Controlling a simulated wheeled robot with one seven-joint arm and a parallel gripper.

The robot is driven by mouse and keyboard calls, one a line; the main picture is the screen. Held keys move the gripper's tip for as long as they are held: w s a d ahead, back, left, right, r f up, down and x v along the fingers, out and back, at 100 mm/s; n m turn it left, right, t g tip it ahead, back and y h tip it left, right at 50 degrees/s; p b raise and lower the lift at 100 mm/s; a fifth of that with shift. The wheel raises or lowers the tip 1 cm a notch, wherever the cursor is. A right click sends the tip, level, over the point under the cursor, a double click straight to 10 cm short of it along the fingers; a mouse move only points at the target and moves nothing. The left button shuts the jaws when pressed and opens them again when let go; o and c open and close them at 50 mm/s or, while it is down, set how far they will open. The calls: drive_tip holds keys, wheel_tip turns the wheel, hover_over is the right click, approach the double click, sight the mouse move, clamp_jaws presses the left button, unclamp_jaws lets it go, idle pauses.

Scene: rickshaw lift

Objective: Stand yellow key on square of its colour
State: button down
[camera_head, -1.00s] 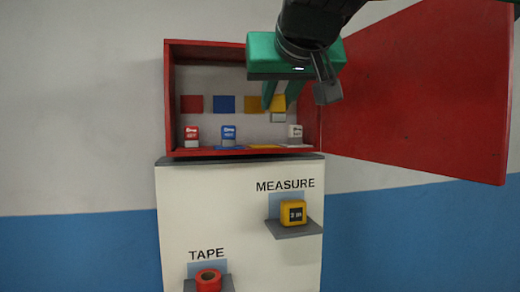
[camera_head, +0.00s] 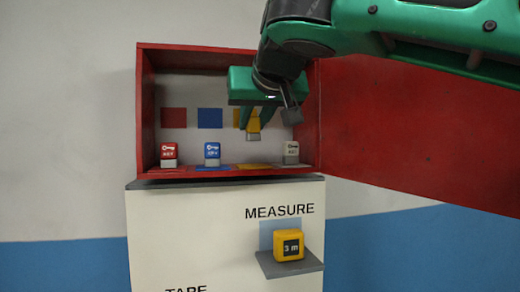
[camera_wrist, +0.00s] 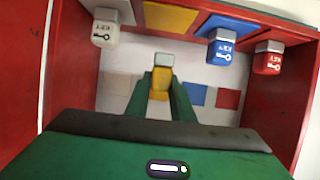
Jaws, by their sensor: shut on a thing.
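My gripper (camera_head: 256,112) is shut on the yellow key (camera_head: 253,124), a yellow block with a pale grey end pointing down. The key hangs inside the red cabinet, above its floor and apart from it. In the wrist view my gripper (camera_wrist: 160,95) has the yellow key (camera_wrist: 160,84) between its green fingers. The yellow square (camera_head: 254,166) on the cabinet floor is empty, below the key. It also shows in the wrist view (camera_wrist: 170,18). A second yellow patch on the back wall is partly hidden behind the key and gripper.
A red key (camera_head: 169,152), a blue key (camera_head: 212,151) and a white key (camera_head: 291,150) stand on the floor of the red cabinet (camera_head: 146,110). The yellow square lies between blue and white. The open red door (camera_head: 400,140) is at right, behind my arm.

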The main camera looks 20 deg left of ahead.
drive_tip(key=shift+w+a+f, duration=0.3)
drive_tip(key=shift+w+f, duration=0.4)
drive_tip(key=shift+w, duration=0.25)
drive_tip(key=shift+f, duration=1.85)
drive_tip(key=c, duration=1.5)
unclamp_jaws()
drive_tip(key=shift+f, duration=0.1)
drive_tip(key=shift+c, duration=0.2)
drive_tip(key=shift+s, duration=0.1)
drive_tip(key=v, duration=1.2)
